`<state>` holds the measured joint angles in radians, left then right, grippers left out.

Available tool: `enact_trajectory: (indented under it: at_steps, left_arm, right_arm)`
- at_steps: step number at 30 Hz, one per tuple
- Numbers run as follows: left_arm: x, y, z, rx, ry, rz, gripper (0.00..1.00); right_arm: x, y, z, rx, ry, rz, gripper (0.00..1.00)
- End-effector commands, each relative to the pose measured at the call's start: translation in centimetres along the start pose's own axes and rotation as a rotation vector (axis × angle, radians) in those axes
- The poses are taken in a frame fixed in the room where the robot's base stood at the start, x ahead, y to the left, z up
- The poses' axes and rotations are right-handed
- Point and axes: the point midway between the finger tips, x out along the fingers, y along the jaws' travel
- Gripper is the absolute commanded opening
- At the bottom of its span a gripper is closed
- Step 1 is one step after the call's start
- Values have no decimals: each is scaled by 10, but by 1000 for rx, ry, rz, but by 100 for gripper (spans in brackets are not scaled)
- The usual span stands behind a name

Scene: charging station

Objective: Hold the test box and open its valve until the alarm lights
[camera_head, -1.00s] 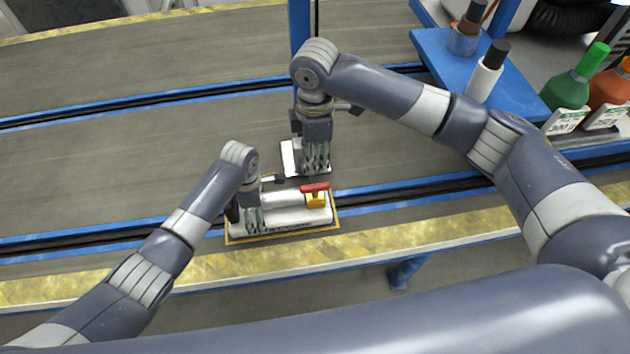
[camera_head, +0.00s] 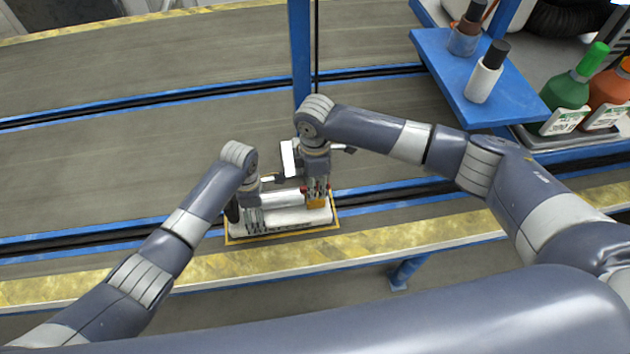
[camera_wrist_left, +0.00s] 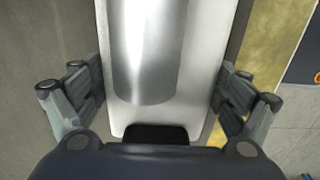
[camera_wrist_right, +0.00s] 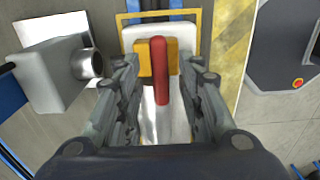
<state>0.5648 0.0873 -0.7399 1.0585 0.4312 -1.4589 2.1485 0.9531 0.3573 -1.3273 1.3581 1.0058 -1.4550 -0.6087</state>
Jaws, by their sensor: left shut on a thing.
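The test box (camera_head: 290,222) is a white block with a silver cylinder (camera_wrist_left: 152,50), lying inside a yellow outline at the belt's front side. My left gripper (camera_head: 253,222) straddles its left end, fingers shut on its two sides. The valve is a yellow block (camera_wrist_right: 171,62) with a red handle (camera_wrist_right: 159,75) at the box's right end. My right gripper (camera_head: 317,196) is over the valve, pointing down. In the right wrist view its fingers are apart, either side of the red handle, with gaps. In the head view this gripper mostly hides the handle.
A pale grey box with a metal round nozzle (camera_wrist_right: 88,65) stands behind the valve, partly hidden by my right arm in the head view. A blue post (camera_head: 301,50) rises behind it. A blue shelf (camera_head: 440,55) with bottles is at the right. The belt at left is clear.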

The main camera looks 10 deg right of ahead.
Motion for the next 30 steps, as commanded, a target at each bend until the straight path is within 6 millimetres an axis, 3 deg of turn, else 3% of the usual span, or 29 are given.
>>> enact_trajectory:
  at_steps: [2, 6, 20, 30]
  left_arm:
    - [1, -1, -1, 0, 2, -2, 58]
    - [1, -1, -1, 0, 2, -3, 58]
    - [2, -1, -1, 0, 3, -3, 58]
    - [2, -1, -1, 0, 3, -3, 58]
  right_arm:
    - [0, 0, 0, 0, 0, 0, 33]
    - [0, 0, 0, 0, 0, 0, 1]
    - [0, 0, 0, -46, 1, 0, 0]
    - [0, -1, 0, -280, 1, -1, 0]
